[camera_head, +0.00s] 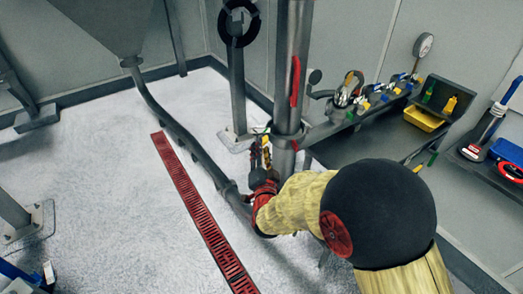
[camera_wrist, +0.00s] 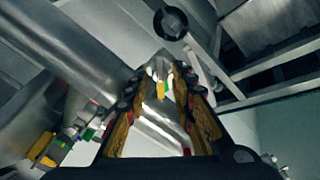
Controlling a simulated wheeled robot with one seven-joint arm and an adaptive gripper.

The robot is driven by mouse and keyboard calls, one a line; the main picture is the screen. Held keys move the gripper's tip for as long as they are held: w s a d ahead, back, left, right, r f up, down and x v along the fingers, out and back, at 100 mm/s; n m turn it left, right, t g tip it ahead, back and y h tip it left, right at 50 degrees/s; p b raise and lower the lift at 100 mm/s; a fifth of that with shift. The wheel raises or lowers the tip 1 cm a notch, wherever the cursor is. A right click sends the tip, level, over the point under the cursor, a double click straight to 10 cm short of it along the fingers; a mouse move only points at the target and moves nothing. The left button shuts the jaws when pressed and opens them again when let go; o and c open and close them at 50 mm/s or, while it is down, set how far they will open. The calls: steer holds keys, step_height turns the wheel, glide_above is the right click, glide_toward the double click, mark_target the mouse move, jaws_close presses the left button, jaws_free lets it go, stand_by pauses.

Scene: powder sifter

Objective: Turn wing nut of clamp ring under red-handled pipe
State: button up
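The red-handled pipe (camera_head: 293,40) is an upright steel tube, with its red handle (camera_head: 295,82) on the front. A dark clamp ring (camera_head: 287,138) with a reddish edge goes around the pipe below the handle. My gripper (camera_head: 260,148) points upward just left of the pipe at about the ring's height. In the wrist view my gripper (camera_wrist: 160,80) has its fingers spread, with a gap between them. A small yellow part (camera_wrist: 160,89) shows in the gap near the fingertips; I cannot tell whether it is the wing nut. No contact is visible.
A shelf (camera_head: 345,148) with several coloured-handled valves and a yellow bin (camera_head: 424,118) stand right of the pipe. A dark hose (camera_head: 180,130) runs down from a hopper (camera_head: 110,25) at left. A red floor grate (camera_head: 195,205) crosses the open floor.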

steer(key=shift+w, duration=0.45)
jaws_close()
stand_by(0.4)
